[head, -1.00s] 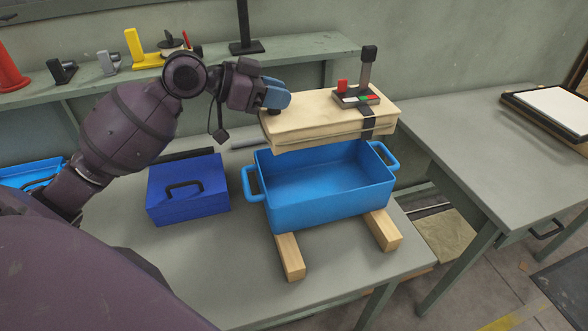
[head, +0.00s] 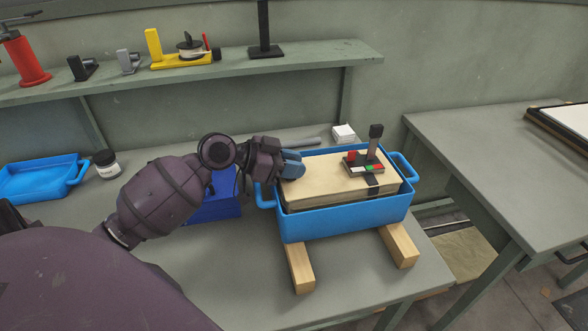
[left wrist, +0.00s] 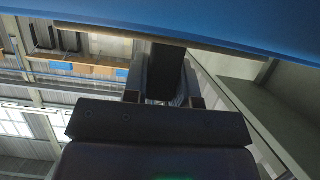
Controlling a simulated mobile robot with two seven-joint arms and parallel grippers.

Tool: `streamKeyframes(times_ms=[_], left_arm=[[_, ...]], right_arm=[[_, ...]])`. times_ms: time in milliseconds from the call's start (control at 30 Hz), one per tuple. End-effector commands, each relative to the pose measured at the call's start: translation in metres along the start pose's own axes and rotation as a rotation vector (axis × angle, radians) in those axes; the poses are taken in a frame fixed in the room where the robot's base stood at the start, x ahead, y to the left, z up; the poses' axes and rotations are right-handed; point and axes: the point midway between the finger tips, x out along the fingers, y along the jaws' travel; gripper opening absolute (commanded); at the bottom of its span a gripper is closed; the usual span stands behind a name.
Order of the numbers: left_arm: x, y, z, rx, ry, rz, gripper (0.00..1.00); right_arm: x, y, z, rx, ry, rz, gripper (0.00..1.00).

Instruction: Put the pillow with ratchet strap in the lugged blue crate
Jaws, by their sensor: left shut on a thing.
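The pillow (head: 325,172) is a beige block with a dark ratchet strap (head: 372,184) around its right part. The ratchet (head: 363,165) on top has red and green parts and an upright dark handle. The pillow sits inside the lugged blue crate (head: 345,219), its top near the rim. My left gripper (head: 291,165) is at the pillow's left end, shut on it; the fingertips are partly hidden. In the left wrist view a blue surface (left wrist: 200,22) fills the top edge. My right gripper is not in view.
The crate stands on two wooden blocks (head: 300,268) on the grey table. A dark blue toolbox (head: 215,205) is partly behind my left arm. Another blue tray (head: 40,180) is at far left, near a small jar (head: 106,162). A shelf with tools runs behind.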

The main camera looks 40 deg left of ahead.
Motion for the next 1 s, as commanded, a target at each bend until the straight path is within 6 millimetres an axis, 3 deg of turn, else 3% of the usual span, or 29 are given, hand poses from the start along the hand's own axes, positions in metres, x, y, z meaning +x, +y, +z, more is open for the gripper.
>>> streamKeyframes(times_ms=[133, 1000], left_arm=[[0.005, 0.0, 0.011, 0.0, 0.003, -0.001, 0.0], [0.009, 0.0, 0.022, 0.001, 0.003, -0.001, 0.0]], right_arm=[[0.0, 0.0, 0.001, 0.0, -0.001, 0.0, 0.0], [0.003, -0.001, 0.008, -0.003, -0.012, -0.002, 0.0]])
